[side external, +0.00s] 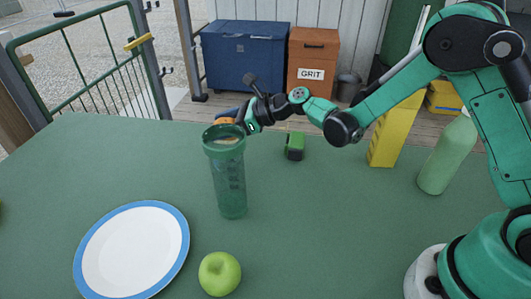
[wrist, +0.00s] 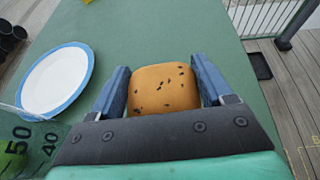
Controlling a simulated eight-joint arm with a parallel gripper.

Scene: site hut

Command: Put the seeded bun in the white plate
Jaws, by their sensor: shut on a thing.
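The seeded bun (wrist: 163,88), golden brown with dark seeds, sits between the two blue fingers of my gripper (wrist: 160,76) in the wrist view. The fingers are shut on its sides. In the side external view my gripper (side external: 230,114) is behind the top of the green bottle, and only a small orange part of the bun (side external: 224,121) shows. I cannot tell how far the bun is above the table. The white plate (side external: 132,250) with a blue rim lies empty at the front left; it also shows at the left of the wrist view (wrist: 56,79).
A green apple (side external: 219,273) lies right of the plate. A tape measure (side external: 294,146), a yellow box (side external: 395,132) and a pale green bottle (side external: 446,157) stand farther right.

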